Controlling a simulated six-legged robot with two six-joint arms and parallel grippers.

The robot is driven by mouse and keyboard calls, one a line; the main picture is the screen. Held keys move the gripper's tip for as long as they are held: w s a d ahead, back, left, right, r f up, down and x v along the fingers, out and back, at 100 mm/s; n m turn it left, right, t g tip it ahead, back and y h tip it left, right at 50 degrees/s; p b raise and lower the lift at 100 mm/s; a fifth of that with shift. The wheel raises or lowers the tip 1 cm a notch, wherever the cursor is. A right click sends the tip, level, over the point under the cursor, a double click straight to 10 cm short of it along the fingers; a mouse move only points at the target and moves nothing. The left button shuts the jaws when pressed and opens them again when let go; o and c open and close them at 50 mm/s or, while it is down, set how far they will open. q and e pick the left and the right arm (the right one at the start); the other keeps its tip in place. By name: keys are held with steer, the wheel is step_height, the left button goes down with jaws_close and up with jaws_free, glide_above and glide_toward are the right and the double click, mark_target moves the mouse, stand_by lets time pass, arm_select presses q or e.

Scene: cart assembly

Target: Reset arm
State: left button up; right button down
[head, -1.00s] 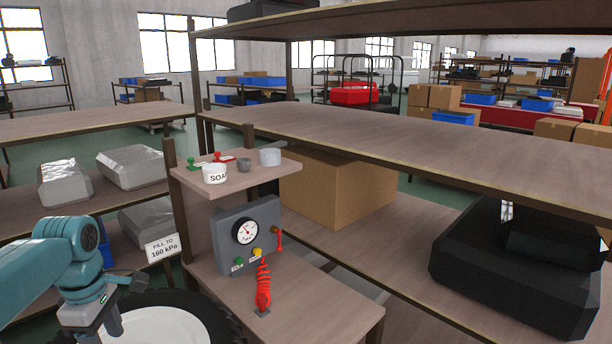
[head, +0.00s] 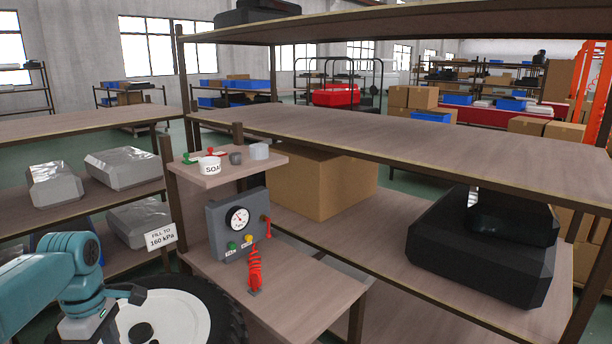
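My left gripper (head: 136,294) is at the lower left, at the end of the teal arm, over the black-tyred wheel (head: 222,312) with a white hub. Its fingers are small and dark, and I cannot make out whether they are apart. I see nothing held in it. My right arm and gripper are outside the picture.
A grey inflator box with a gauge (head: 238,219) and a red coiled hose (head: 255,272) stands on the wooden stand (head: 310,298) right of the wheel. A soap tub (head: 209,167) sits on its upper shelf. A cardboard box (head: 318,185) and black cases (head: 480,260) fill the right rack.

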arm_select(q)
steer(key=s+d+f+m+g+h, duration=0.1)
steer(key=s+d+f+m+g, duration=0.15)
steer(key=d+f, duration=0.65)
steer(key=s+d+f+m+g+h, duration=0.15)
steer(key=s+d+f, duration=0.3)
steer(key=f, duration=0.95)
steer(key=s+d+f+m+t+h, duration=0.2)
steer(key=s+d+f+m, duration=0.9)
steer(key=s+d, duration=0.35)
steer(key=w+t, duration=0.1)
steer(key=w+a+f+m+t, duration=0.1)
steer(key=w+m+t, duration=0.1)
steer(key=shift+w+a+f+y, duration=0.15)
steer(key=shift+w+a+y, duration=0.1)
steer(key=shift+y, duration=0.1)
